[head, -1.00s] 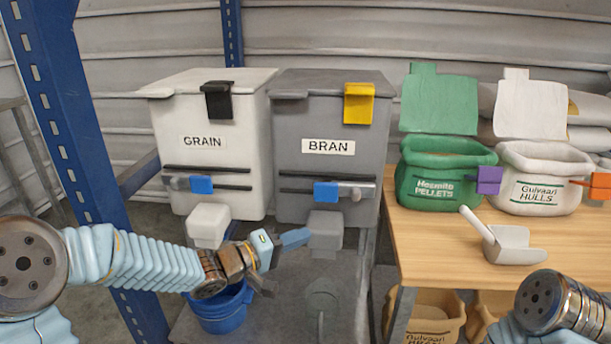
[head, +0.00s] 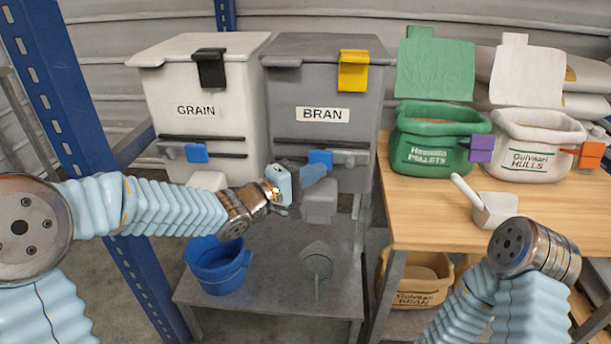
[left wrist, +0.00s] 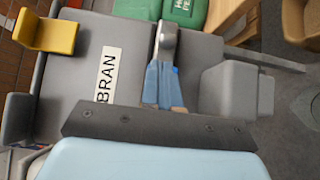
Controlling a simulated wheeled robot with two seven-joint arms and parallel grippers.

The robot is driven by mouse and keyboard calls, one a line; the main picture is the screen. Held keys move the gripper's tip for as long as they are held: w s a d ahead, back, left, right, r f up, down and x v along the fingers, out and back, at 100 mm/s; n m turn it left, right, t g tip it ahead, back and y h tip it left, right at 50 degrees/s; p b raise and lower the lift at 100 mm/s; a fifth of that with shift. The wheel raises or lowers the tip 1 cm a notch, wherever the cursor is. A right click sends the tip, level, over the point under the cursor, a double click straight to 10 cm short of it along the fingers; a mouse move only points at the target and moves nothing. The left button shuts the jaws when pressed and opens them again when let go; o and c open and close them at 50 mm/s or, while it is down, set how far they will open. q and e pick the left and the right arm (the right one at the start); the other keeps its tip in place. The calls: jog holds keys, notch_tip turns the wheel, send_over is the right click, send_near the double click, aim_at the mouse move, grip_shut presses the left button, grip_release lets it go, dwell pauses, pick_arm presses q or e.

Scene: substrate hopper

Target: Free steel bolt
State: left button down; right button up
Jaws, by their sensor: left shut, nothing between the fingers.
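The steel bolt (head: 349,159) lies across the lower front of the grey BRAN hopper (head: 290,128), with a blue tab (head: 320,157) at its left end. In the left wrist view the bolt (left wrist: 167,38) shows just beyond my fingertips. My left gripper (head: 318,168) is shut and empty, its blue fingers pointing at the tab from the lower left. In the left wrist view the left gripper (left wrist: 162,64) is close to the tab; I cannot tell whether they touch. My right gripper is out of view; only part of that arm shows.
The white GRAIN hopper (head: 228,88) stands to the left with a similar blue-tabbed bolt (head: 194,152). A blue bucket (head: 216,268) stands on the grey shelf (head: 270,302) below. A wooden table (head: 425,214) with feed sacks and a scoop (head: 494,209) is at the right.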

aim_at(354, 161)
pick_arm(q)
jog(key=x, duration=0.5)
jog(key=shift+w+d, duration=0.15)
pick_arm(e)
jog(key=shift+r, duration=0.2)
pick_arm(q)
jog(key=d, duration=0.3)
jog(key=shift+b, duration=0.3)
jog(key=shift+d, duration=0.1)
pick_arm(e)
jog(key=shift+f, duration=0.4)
